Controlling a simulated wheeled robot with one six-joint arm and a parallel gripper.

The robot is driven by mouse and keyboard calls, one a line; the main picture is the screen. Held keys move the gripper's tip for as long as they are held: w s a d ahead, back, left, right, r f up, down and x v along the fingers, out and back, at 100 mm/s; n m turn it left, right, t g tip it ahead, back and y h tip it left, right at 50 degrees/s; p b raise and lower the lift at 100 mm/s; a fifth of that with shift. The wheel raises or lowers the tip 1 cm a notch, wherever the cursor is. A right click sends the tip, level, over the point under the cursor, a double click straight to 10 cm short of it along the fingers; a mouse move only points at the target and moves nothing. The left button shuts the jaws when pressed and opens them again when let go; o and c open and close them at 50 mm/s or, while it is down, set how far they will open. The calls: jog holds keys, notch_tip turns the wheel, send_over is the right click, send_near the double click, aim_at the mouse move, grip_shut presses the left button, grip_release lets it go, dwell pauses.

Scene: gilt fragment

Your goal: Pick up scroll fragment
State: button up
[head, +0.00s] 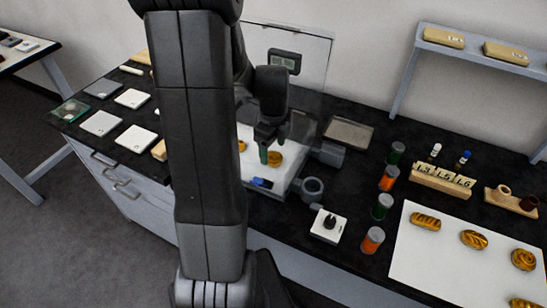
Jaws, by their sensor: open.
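My gripper (267,150) is open and points down over a small tray-like station at the centre, with a white surface (256,177). A gold fragment (275,159) with a curled relief lies there, just right of the fingertips; I cannot tell the exact gap or height. Another gold fragment (242,146) lies to its left, partly hidden by my arm. On a white sheet (425,262) at the right lie several gold fragments. One at the far right (523,259) has a spiral, scroll-like pattern, and one (474,239) lies left of it. Nothing shows in the jaws.
A clear upright panel with a small display (285,61) stands behind the station. Orange- and green-banded jars (388,178) line the bench right of it. A wooden number block (443,180) and a knob box (329,225) stand nearby. White tiles (101,123) lie at left.

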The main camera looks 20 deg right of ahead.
aim_at(273, 155)
jog(key=shift+f, duration=1.5)
jog(key=c, duration=1.1)
jog(key=shift+o, duration=0.2)
